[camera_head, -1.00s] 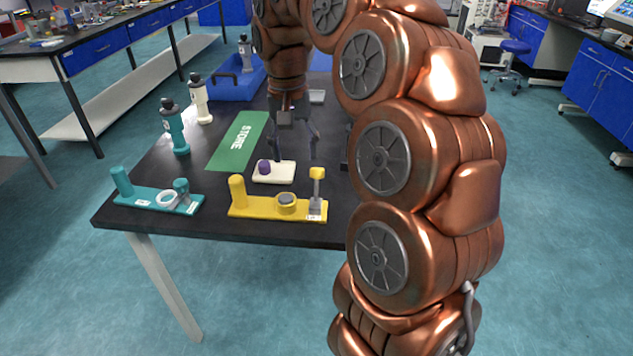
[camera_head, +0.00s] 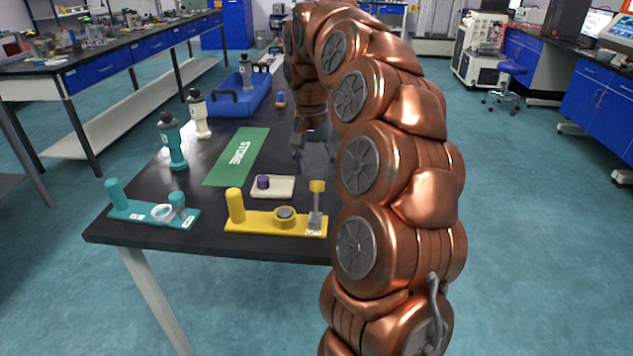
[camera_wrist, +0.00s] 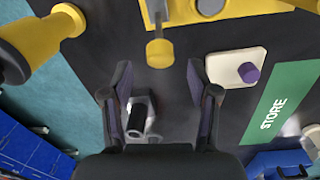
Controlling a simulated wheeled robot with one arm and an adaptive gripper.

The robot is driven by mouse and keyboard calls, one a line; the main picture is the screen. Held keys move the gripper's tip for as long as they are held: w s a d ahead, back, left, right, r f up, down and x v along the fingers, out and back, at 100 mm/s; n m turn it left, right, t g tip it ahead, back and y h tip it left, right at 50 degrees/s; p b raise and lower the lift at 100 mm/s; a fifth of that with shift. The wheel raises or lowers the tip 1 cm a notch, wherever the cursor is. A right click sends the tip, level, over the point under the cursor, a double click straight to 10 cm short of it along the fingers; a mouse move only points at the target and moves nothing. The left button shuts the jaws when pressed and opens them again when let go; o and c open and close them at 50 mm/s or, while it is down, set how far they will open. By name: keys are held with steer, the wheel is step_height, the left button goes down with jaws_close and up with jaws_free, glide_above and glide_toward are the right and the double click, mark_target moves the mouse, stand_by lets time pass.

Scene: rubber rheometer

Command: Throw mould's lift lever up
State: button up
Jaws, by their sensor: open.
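The yellow mould (camera_head: 262,222) lies near the table's front edge, with a post at its left end and a round grey part in its middle. My gripper (camera_wrist: 160,68) is open and empty, apart from the knob. In the head view the gripper (camera_head: 314,155) is behind the mould, partly hidden by my arm.
A white pad (camera_head: 283,188) with a purple knob lies behind the mould. A teal mould (camera_head: 140,212) is to the left, with a green STORE mat (camera_head: 237,157) behind. A yellow bottle (camera_wrist: 35,45) and a grey-black device (camera_wrist: 138,118) show in the wrist view.

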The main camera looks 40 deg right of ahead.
mark_target(317, 182)
steer(key=shift+s+f, duration=0.15)
steer(key=shift+f, duration=1.9)
steer(key=shift+c, duration=0.2)
jaws_close()
